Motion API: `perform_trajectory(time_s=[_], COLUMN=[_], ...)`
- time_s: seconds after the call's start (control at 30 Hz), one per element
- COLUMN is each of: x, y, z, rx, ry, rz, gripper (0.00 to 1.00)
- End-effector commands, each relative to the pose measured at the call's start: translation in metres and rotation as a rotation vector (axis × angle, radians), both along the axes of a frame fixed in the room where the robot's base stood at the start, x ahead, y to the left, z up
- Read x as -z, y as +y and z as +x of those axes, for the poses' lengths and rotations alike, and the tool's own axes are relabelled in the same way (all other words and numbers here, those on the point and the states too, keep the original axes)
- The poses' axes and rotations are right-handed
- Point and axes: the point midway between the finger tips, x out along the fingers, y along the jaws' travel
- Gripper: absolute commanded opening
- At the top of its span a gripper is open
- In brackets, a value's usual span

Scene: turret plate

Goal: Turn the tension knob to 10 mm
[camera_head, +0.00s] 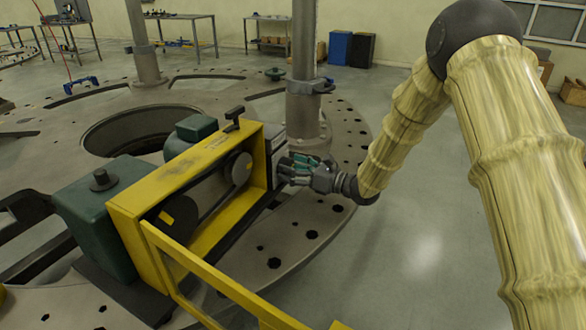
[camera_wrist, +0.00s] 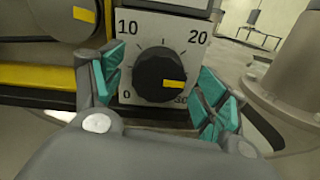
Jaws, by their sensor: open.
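The tension knob (camera_wrist: 160,72) is round and black, on a pale dial plate (camera_wrist: 140,28) printed 0, 10, 20 and a partly hidden 30. Its yellow mark (camera_wrist: 173,84) points right and slightly down, between the 20 and the 30. My gripper (camera_wrist: 162,88) is open, with teal-padded fingers at the left and right of the knob. Gaps show between pads and knob, so no grip is visible. In the head view my gripper (camera_head: 292,170) is at the right end of the yellow-framed machine (camera_head: 190,170); the knob is hidden there.
A grey column (camera_head: 304,110) stands close behind my gripper, and its base (camera_wrist: 288,70) shows at right in the wrist view. A yellow rail (camera_head: 205,280) runs along the front. The round perforated plate (camera_head: 320,215) lies below. Open floor (camera_head: 420,250) is at right.

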Motion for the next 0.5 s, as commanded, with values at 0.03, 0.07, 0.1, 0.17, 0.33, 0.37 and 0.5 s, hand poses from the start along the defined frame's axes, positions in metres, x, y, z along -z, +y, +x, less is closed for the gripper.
perform_trajectory(time_s=[0.03, 0.07, 0.1, 0.17, 0.33, 0.37, 0.5], x=[0.0001, 0.0001, 0.0001, 0.0001, 0.0001, 0.0001, 0.0], y=[0.0, 0.0, 0.0, -0.0001, -0.0002, -0.0002, -0.0003], z=[0.0001, 0.0001, 0.0001, -0.0001, -0.0001, -0.0001, -0.0001], rx=[0.0, 0.0, 0.0, 0.0, 0.0, 0.0, 0.0], ry=[0.0, 0.0, 0.0, 0.0, 0.0, 0.0, 0.0], rz=[0.0, 0.0, 0.0, 0.0, 0.0, 0.0, 0.0], gripper=[0.74, 0.74, 0.74, 0.74, 0.46, 0.41, 0.28])
